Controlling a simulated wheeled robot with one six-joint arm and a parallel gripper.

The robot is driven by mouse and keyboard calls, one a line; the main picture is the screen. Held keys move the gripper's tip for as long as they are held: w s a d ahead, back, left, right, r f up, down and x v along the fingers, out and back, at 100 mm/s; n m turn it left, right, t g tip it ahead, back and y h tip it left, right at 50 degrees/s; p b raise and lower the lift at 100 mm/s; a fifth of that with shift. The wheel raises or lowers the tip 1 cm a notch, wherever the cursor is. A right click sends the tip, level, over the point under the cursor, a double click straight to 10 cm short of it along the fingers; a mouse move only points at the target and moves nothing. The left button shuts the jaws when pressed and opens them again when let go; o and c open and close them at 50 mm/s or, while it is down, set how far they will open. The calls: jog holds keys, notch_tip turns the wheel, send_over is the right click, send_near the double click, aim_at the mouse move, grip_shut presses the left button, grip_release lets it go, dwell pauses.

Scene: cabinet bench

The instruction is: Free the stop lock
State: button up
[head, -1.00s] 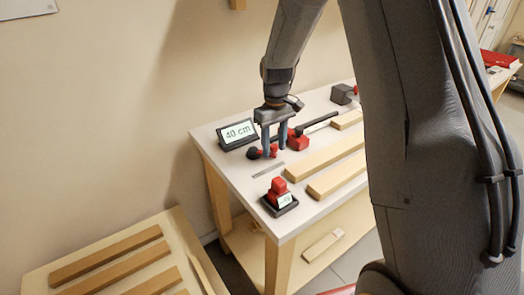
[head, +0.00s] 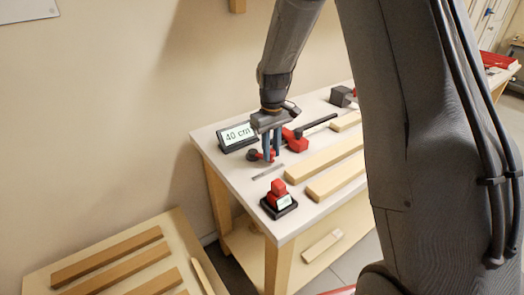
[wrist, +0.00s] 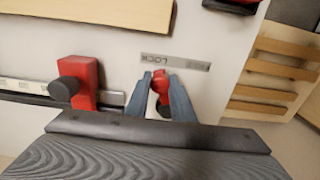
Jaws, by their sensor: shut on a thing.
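The lock lever is a small red part with a dark round end (head: 253,155), near the bench's left end. In the wrist view the red lever (wrist: 160,88) sits between my gripper's two blue fingers, beside a grey plate marked LOCK (wrist: 175,62). My gripper (head: 271,157) points down and is shut on the lever; the fingers hide part of it. The red stop (head: 296,141) sits on the dark rail just right of my gripper. It also shows in the wrist view (wrist: 87,82) with a dark knob.
A display reading 40 cm (head: 238,135) stands behind the lever. Wooden bars (head: 325,154) lie to the right. A low slatted wooden rack (head: 110,262) stands at the lower left.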

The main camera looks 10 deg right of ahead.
jog(key=shift+s+a, duration=0.1)
jog(key=shift+a, duration=0.05)
jog(key=shift+s+a+p, duration=0.35)
jog(key=shift+s+a, duration=0.2)
jog(key=shift+a, duration=0.25)
dwell(0.3)
jog(key=shift+s+a, duration=0.3)
jog(key=shift+a, duration=0.75)
jog(key=shift+a+p, duration=0.4)
jog(key=shift+a, duration=0.95)
